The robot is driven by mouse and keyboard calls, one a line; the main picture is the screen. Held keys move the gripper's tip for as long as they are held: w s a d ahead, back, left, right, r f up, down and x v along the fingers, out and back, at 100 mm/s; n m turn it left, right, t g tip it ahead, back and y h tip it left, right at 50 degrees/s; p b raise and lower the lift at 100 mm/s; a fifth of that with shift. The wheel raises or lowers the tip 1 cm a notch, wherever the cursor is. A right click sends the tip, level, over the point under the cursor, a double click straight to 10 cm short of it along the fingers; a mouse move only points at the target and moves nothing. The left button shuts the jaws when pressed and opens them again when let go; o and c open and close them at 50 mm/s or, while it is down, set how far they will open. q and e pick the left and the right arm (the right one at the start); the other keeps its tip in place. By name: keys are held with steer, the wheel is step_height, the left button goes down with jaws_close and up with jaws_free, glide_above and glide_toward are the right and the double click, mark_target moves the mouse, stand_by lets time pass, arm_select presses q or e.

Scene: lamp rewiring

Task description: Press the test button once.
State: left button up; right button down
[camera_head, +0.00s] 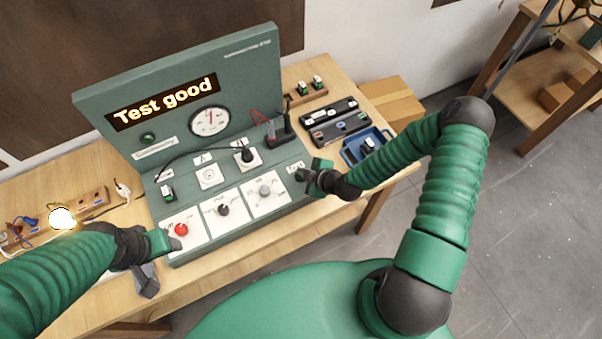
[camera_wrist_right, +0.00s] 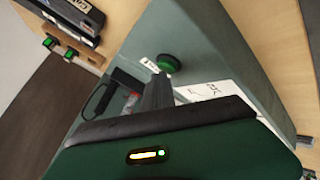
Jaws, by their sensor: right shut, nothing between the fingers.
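The green round test button (camera_wrist_right: 168,63) shows in the right wrist view, just past the tips of my right gripper (camera_wrist_right: 160,78). Those fingers are shut and empty, and I cannot tell whether they touch the button. In the head view my right gripper (camera_head: 304,175) is at the right end of the sloped panel, beside a small white label, and hides the button. The green test console (camera_head: 180,84) has a lit display (camera_head: 164,101) reading "Test good". My left gripper (camera_head: 172,239) is beside the red knob (camera_head: 181,229); its opening is unclear.
A lit bulb (camera_head: 61,218) glows at the left of the wooden table. A black plug (camera_head: 243,154) with a cable sits in a panel socket. A blue tray (camera_head: 368,146) and a dark case (camera_head: 334,121) lie right of the console, near my right forearm.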

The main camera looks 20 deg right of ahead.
steer(key=shift+r+p, duration=0.65)
steer(key=shift+r, duration=0.2)
step_height(320, 180, up, 5)
steer(key=p, duration=0.4)
stand_by(0.5)
